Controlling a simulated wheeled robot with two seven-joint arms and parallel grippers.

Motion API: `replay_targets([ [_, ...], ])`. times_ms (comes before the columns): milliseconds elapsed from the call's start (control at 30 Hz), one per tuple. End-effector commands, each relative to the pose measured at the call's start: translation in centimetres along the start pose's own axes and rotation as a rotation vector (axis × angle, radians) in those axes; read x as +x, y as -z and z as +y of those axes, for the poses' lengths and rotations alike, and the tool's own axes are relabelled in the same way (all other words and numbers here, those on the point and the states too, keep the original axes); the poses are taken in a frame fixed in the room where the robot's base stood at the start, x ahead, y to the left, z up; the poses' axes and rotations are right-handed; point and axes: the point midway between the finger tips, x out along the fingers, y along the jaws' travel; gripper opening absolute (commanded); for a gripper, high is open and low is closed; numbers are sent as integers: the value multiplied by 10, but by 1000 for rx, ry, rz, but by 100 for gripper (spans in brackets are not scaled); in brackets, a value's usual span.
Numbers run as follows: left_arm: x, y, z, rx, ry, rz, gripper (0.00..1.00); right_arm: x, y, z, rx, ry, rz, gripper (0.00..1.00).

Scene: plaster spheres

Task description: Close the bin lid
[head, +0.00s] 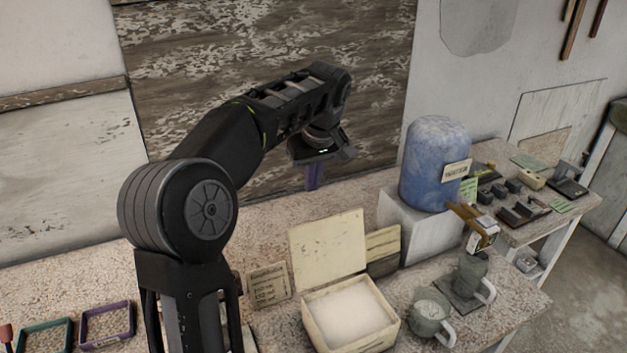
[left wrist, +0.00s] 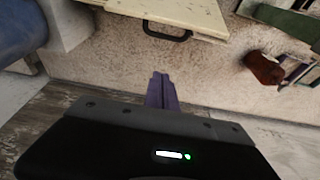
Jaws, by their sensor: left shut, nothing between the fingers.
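The cream bin (head: 308,328) stands open on the worktop and is filled with white material. Its cream lid (head: 327,245) stands raised at the bin's back edge. In the left wrist view the lid (left wrist: 205,18) shows at the top, with a dark handle (left wrist: 167,32) on it. My left gripper (head: 312,186) is above and behind the lid, apart from it. Its purple fingers (left wrist: 161,92) are shut together with nothing between them, and they point down. My right gripper is not in view.
A blue barrel (head: 433,165) on a pale block (head: 410,225) stands right of the lid. A small sign (head: 268,284) stands left of it. Mugs (head: 431,318) are right of the bin. Trays (head: 106,325) lie at far left. A wooden board (head: 270,40) is behind.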

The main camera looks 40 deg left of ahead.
Motion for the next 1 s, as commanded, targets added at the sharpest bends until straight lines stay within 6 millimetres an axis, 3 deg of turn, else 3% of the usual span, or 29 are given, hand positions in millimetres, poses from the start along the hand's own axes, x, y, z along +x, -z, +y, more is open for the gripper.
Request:
replay_targets([
  [367,74,0,-1,0,4,-5,0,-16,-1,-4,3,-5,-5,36],
  [400,65,-8,0,3,-1,-2,0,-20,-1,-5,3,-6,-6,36],
  [600,59,-32,0,1,-1,-1,0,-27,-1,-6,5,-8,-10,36],
  [1000,59,-38,0,0,0,0,0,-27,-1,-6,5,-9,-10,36],
])
